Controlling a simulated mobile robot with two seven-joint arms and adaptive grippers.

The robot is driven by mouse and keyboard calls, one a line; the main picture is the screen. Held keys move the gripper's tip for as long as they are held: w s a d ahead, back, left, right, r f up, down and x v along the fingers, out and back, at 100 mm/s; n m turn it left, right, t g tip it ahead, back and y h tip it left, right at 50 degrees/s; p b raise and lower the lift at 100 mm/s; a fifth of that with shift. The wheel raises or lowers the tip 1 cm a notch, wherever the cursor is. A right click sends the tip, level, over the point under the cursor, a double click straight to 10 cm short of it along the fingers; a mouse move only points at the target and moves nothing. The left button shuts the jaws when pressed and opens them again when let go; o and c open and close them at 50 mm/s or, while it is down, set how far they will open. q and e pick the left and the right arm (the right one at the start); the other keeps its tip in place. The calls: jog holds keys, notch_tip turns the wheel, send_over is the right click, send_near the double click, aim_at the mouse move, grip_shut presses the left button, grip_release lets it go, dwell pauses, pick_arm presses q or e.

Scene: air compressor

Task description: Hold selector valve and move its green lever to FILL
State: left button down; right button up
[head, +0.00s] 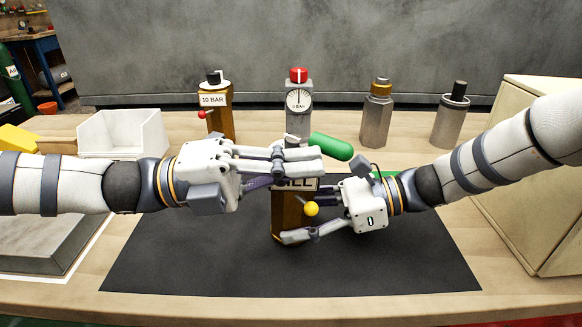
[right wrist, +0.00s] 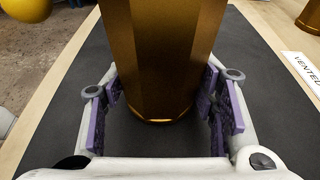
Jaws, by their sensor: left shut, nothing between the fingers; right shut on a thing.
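The selector valve (head: 287,222) is an upright bronze-brown faceted body on the dark mat, with a partly covered FILL label near its top. My right gripper (head: 303,213) is shut around its lower body from the right; in the right wrist view the valve body (right wrist: 163,60) stands between the purple finger pads. The green lever (head: 332,146) sticks out to the upper right, just beyond my left fingertips. My left gripper (head: 316,160) is shut and empty above the valve, hiding its top and the lever's inner end. Whether it touches the lever I cannot tell.
Behind stand a red-capped gauge unit (head: 298,100), a 10 BAR unit (head: 215,105) and two grey cylinders (head: 376,115). A white bin (head: 123,135) is back left, a beige box (head: 520,200) right. The front mat (head: 290,275) is clear.

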pick_arm(q)
jog(key=shift+a, duration=0.1)
pick_arm(e)
jog(key=shift+s, duration=0.1)
pick_arm(q)
jog(key=s+a+f, duration=0.2)
jog(key=s+a, duration=0.2)
jog(key=a, duration=0.8)
jog(key=shift+a, duration=0.15)
pick_arm(e)
jog(key=o, duration=1.1)
